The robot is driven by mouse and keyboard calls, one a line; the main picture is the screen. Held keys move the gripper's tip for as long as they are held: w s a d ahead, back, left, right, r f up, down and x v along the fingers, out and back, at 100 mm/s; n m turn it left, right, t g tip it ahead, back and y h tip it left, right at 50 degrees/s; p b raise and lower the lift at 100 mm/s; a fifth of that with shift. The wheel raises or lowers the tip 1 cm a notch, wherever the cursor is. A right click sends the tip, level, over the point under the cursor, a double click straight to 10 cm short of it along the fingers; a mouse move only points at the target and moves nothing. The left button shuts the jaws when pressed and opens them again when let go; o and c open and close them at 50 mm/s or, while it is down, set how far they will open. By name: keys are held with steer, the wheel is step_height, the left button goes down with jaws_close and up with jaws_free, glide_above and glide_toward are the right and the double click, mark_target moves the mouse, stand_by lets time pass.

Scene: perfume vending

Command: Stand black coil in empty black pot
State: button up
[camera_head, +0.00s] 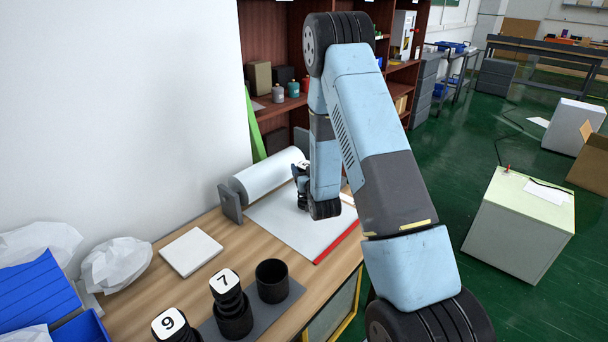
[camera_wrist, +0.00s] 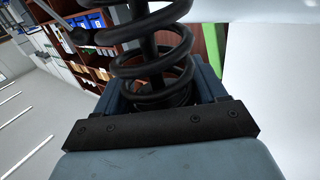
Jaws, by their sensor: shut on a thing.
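The black coil (camera_wrist: 148,47) fills the top middle of the wrist view, a spring around a dark central rod. My gripper (camera_head: 302,186) is shut on it, over the white sheet on the bench in the head view. The empty black pot (camera_head: 272,286) stands upright and open at the front of the bench, on a dark grey plate (camera_head: 291,297). My gripper is behind the pot and apart from it.
Beside the empty pot stand black coils with white tops marked 7 (camera_head: 224,281) and 9 (camera_head: 168,323); the 7 coil sits in a pot. A white tile (camera_head: 190,251), crumpled white bags (camera_head: 116,263) and a blue bin (camera_head: 80,329) lie left. A paper roll (camera_head: 268,175) is at the back.

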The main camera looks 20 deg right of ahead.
step_height(320, 180, down, 2)
steer(key=shift+s+a+f, duration=0.1)
steer(key=shift+a, duration=0.05)
steer(key=o, duration=1.5)
steer(key=shift+c, duration=0.2)
